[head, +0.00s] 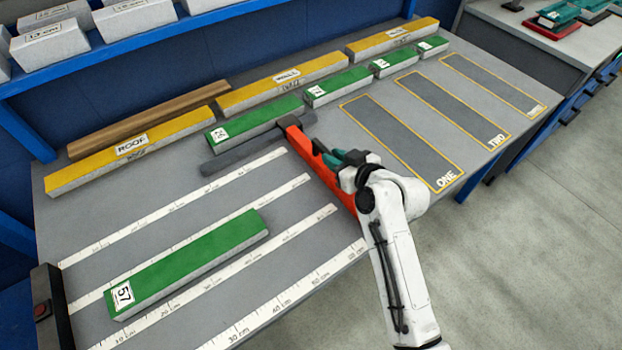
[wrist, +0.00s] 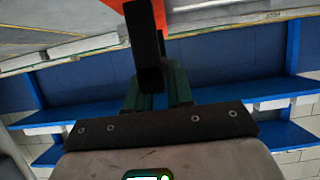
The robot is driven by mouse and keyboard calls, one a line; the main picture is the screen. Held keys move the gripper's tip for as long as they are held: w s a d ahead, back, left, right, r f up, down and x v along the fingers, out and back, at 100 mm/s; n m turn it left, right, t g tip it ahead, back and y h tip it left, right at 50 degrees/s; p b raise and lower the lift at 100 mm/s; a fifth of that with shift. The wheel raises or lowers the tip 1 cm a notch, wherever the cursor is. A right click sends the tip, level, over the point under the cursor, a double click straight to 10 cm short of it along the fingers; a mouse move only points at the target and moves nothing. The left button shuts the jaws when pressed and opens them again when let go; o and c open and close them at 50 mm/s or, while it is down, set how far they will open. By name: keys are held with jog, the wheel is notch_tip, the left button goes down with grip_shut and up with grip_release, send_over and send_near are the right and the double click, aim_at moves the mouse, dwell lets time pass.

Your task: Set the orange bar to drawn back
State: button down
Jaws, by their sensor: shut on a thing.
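The orange bar (head: 299,146) is a long, narrow piece standing across the right end of the ruled strips. It runs from a dark grey rail at the back towards the table's front edge. My gripper (head: 336,158), with teal fingers, is at the bar's middle, and my white arm hides part of its near end. In the wrist view, a dark upright handle (wrist: 148,50) stands between the fingers of my gripper (wrist: 155,88), with orange (wrist: 112,5) behind it. My gripper is shut on the bar, seemingly by this handle.
A green block labelled 57 (head: 190,262) lies on the ruled strips, left of the bar and apart from it. Green blocks (head: 322,90) and yellow blocks (head: 140,148) line the back. Outlined areas ONE (head: 400,140), TWO and another, to the right, are empty.

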jog(key=w+d, duration=0.1)
jog(key=w+d+b, duration=0.1)
jog(key=d, duration=0.1)
jog(key=shift+w+d, duration=0.1)
jog(key=shift+d, duration=0.15)
jog(key=c, duration=1.1)
grip_release()
jog(key=shift+w+d, duration=0.1)
jog(key=b+v, duration=0.1)
jog(key=v, duration=0.9)
jog(key=shift+s+d+r, duration=0.15)
jog(key=shift+s, duration=0.2)
